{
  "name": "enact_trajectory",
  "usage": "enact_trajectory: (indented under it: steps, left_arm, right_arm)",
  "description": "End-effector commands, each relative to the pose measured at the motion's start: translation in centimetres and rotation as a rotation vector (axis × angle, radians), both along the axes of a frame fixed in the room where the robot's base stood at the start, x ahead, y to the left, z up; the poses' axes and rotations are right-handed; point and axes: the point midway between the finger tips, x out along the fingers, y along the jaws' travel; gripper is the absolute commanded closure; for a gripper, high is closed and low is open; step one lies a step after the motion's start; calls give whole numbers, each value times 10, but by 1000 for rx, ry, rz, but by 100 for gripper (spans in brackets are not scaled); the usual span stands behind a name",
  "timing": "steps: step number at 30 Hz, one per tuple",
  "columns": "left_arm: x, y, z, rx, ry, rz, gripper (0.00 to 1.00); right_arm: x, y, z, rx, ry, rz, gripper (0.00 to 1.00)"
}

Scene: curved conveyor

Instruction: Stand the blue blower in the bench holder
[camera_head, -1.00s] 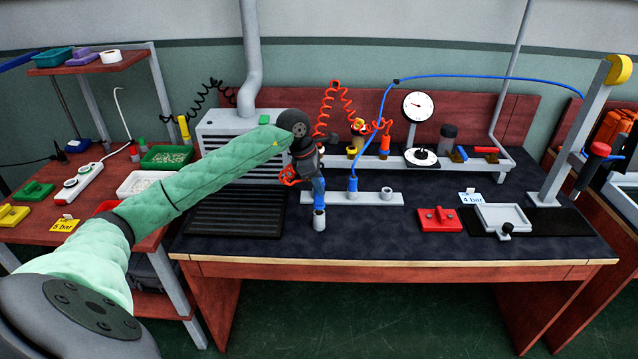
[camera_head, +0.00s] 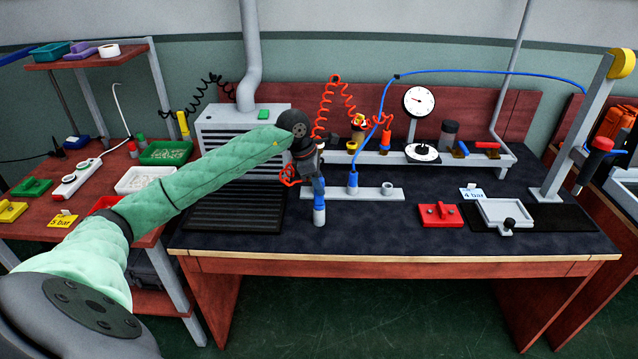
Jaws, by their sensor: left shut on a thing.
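My left gripper (camera_head: 312,172) is shut on the blue blower, a slim blue piece (camera_head: 319,188) with a pale grey lower end. The blower hangs nearly upright in front of the left part of the bench holder. The bench holder is a light grey bar (camera_head: 370,193) with an open socket (camera_head: 387,187) at its right. A blue piece with a blue hose (camera_head: 352,182) stands at its middle. The held blower hides the bar's left part, so I cannot tell whether it touches the bar. My right gripper is not in view.
A slatted grey unit (camera_head: 238,145) stands left of my gripper. Behind are a red coiled hose (camera_head: 327,105), a gauge (camera_head: 418,102) and a rear rack (camera_head: 340,157). A red block (camera_head: 440,215) and grey tray (camera_head: 503,213) lie right. The dark bench front is clear.

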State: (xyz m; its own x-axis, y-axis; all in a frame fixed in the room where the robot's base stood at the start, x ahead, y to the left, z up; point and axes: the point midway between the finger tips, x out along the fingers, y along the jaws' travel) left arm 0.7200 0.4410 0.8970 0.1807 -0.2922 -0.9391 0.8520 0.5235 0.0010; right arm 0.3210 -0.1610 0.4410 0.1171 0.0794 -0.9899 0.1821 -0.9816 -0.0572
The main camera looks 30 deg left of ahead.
Motion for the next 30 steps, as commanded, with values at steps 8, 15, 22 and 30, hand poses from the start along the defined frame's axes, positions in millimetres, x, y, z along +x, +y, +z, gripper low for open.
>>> enact_trajectory:
  steps: [8, 15, 22, 30]
  left_arm:
    - [0, 0, -2, 0, 0, 0, 52]
    - [0, 0, -3, 1, 1, 0, 51]
    - [-2, 5, 9, 2, -1, 0, 51]
    - [-10, 17, 48, 2, -1, 0, 51]
  right_arm:
    - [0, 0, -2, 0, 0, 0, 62]
    - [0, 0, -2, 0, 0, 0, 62]
    - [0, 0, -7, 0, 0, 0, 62]
    - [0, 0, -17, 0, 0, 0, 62]
